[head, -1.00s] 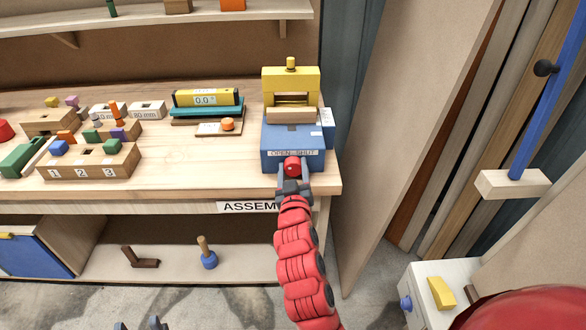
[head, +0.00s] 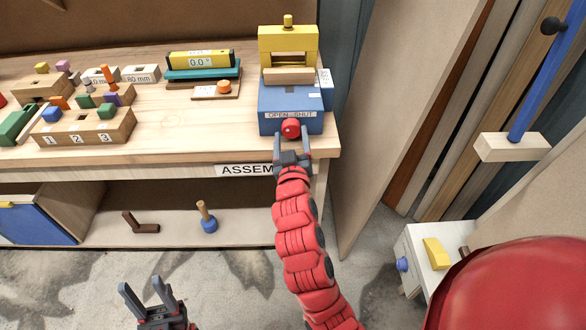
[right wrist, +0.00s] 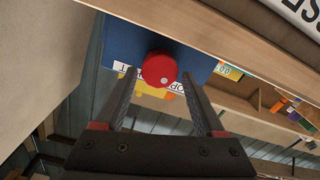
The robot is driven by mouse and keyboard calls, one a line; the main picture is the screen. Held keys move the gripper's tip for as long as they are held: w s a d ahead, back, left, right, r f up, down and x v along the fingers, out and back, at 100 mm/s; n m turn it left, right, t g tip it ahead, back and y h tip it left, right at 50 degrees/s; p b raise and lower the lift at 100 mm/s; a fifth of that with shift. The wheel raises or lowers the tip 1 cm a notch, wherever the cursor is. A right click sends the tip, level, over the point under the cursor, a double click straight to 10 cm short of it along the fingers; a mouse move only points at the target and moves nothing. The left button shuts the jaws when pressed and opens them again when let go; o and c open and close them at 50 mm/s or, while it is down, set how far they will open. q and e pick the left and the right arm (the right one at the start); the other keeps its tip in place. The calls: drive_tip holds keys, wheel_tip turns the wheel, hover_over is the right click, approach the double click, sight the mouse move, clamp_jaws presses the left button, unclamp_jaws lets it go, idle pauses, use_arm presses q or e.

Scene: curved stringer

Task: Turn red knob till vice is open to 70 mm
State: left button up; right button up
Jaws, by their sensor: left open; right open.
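The vice has a blue base (head: 285,98) and a yellow bridge (head: 288,38), with a pale wooden bar (head: 288,76) across it. It stands at the bench's right end. The red knob (head: 291,127) is on its front face, below the label "OPEN SHUT". My right gripper (head: 292,136) is open at the knob, its fingertips either side and slightly in front. In the right wrist view the knob (right wrist: 157,69) sits between the fingertips; no contact shows. My left gripper (head: 147,288) is open and empty, low in front of the bench. The jaw opening in millimetres cannot be read.
A yellow level reading 0.0° (head: 200,59) lies left of the vice. Wooden blocks with coloured pegs, including a numbered block (head: 85,128), fill the bench's left. A wooden panel (head: 385,100) stands close on the right. The bench top (head: 190,130) before the level is clear.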

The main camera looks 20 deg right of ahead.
drive_tip(key=p+v, duration=0.6)
drive_tip(key=v, duration=0.9)
